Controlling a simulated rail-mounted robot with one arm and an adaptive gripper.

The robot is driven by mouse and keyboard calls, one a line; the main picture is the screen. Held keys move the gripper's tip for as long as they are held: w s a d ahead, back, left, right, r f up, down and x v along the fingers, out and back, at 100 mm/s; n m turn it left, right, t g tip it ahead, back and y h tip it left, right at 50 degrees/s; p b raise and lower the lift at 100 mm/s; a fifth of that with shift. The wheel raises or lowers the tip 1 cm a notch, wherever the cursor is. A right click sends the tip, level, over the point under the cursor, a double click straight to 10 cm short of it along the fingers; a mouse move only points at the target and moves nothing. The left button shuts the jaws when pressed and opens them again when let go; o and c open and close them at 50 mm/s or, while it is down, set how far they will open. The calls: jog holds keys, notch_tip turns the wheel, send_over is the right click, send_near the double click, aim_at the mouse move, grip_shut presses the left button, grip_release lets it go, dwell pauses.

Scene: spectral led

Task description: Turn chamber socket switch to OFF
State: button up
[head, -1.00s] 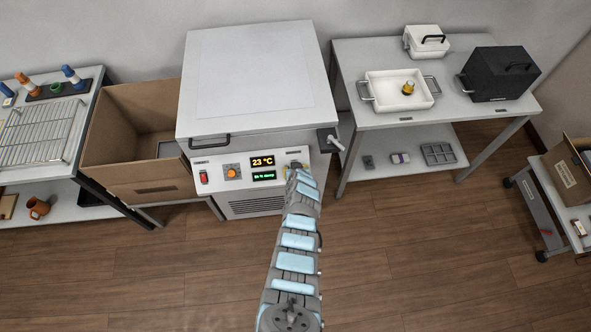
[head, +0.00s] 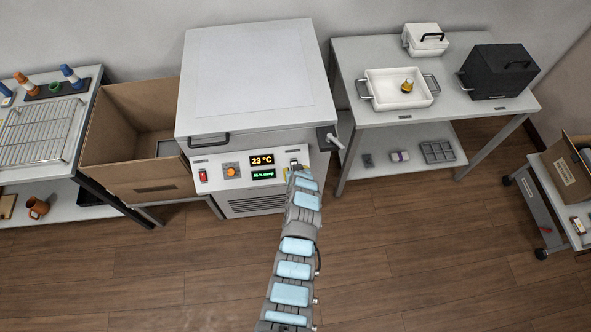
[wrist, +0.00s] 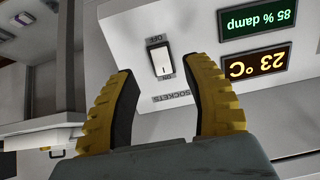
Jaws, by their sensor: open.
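The chamber (head: 250,85) is a white cabinet with a closed lid and a sloped front panel. In the wrist view, a white rocker switch (wrist: 162,66) in a dark frame sits on that panel. I cannot tell whether either fingertip touches the panel. In the head view my arm largely hides the gripper at the panel's right end.
Beside the switch are two displays, 23 °C (wrist: 257,64) and 85 % damp (wrist: 256,26). A red switch (head: 203,176) and an orange knob (head: 232,171) sit farther left on the panel. A cardboard box (head: 125,130) stands left, a table with a white tray (head: 376,103) right.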

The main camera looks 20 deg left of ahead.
jog(key=v, duration=0.7)
jog(key=shift+r, duration=0.15)
dwell(0.3)
jog(key=shift+s+d, duration=0.1)
jog(key=shift+d, duration=0.05)
dwell(0.6)
